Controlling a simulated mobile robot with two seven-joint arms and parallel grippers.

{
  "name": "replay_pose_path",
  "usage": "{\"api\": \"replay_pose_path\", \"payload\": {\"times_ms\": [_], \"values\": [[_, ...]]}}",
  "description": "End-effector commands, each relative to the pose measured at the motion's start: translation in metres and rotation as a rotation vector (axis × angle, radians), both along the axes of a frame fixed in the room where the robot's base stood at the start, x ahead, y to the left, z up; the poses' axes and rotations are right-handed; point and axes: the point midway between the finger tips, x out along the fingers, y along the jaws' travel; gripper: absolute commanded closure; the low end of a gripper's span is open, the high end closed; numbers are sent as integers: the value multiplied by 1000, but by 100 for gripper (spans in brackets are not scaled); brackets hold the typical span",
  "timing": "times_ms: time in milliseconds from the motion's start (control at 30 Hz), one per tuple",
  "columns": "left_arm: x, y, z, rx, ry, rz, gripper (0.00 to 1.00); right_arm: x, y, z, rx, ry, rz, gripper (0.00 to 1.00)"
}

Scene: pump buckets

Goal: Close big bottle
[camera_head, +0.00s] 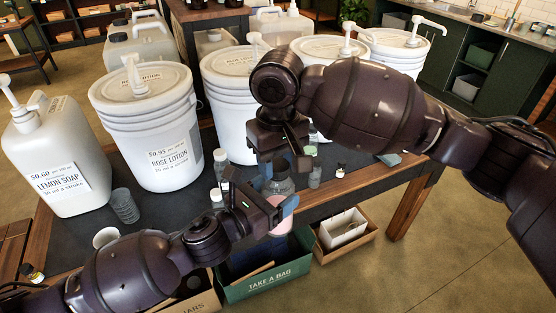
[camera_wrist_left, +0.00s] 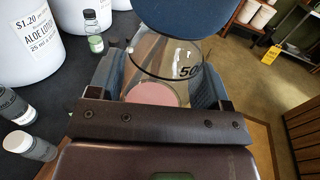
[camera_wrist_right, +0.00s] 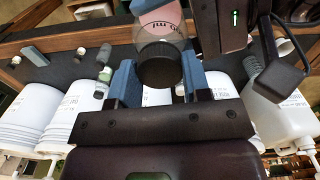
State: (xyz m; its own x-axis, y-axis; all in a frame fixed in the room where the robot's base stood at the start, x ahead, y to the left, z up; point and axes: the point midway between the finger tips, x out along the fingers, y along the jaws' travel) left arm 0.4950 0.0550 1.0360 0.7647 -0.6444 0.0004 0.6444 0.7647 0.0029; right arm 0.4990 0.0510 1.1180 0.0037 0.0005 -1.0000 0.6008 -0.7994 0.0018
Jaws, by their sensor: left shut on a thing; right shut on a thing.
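The big bottle (camera_head: 280,186) is clear with pink liquid (camera_head: 281,222) low in it, and is held up in front of the table edge. My left gripper (camera_head: 277,203) is shut around its body. The bottle (camera_wrist_left: 165,66) with its "50" marking also shows between the fingers in the left wrist view. My right gripper (camera_head: 284,164) is directly above, shut on a black ribbed cap (camera_wrist_right: 160,66) at the bottle's top end. The cap is hidden in the head view. I cannot tell whether the cap is fully seated.
White pump buckets, including the rose lotion bucket (camera_head: 150,130), and a lemon soap jug (camera_head: 45,155) stand on the dark table. Several small bottles and a grey cup (camera_head: 125,206) stand near its front edge. A green "take a bag" box (camera_head: 270,282) lies below.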

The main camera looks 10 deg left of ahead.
Motion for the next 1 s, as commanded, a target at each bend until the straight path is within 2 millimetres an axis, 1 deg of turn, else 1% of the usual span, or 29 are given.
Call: {"api": "replay_pose_path", "payload": {"times_ms": [100,267,300,467,800,867,1000], "values": [[0,-1,1,-1,-2,-2,95,0,1,0,3,2,-145,84],[0,-1,1,-1,-2,-2,95,0,0,0,2,0,-153,84],[0,-1,1,-1,-2,-2,95,0,0,0,2,0,-153,52],[0,-1,1,-1,-2,-2,95,0,0,0,2,0,-152,27],[0,0,1,-1,-2,-1,95,0,0,3,1,-1,-150,26],[0,0,1,-1,-2,-1,95,0,0,7,1,-1,-150,26],[0,0,1,-1,-2,-1,95,1,0,26,3,-3,-151,26]]}}
